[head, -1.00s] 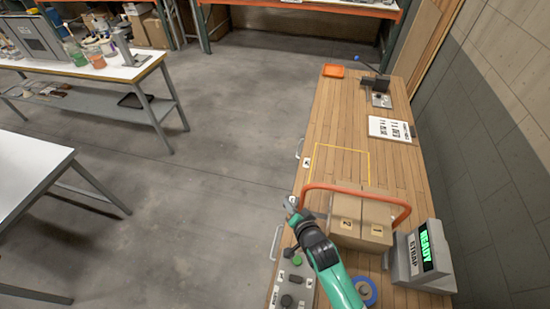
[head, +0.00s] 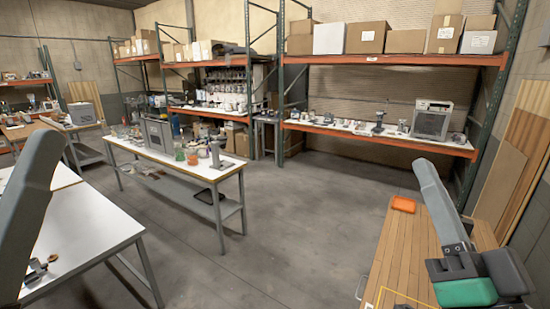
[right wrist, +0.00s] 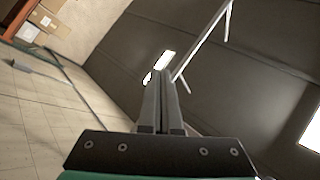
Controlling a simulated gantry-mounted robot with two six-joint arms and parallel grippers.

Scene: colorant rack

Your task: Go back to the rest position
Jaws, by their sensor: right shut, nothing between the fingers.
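My right gripper (head: 428,170) is at the right of the head view, raised above the wooden bench (head: 408,255) and pointing up. Its grey finger rises from a black base with a green part below. In the right wrist view the two grey fingers (right wrist: 163,75) lie together, shut and empty, against the ceiling and its lights. A grey part of my left arm stands upright at the left edge of the head view. Whether its jaws are open or shut does not show.
An orange tray (head: 403,204) sits on the bench's far end. White tables (head: 85,235) and a long worktable (head: 225,172) stand left. Shelving (head: 390,138) with boxes lines the back. The grey floor (head: 290,230) between is clear.

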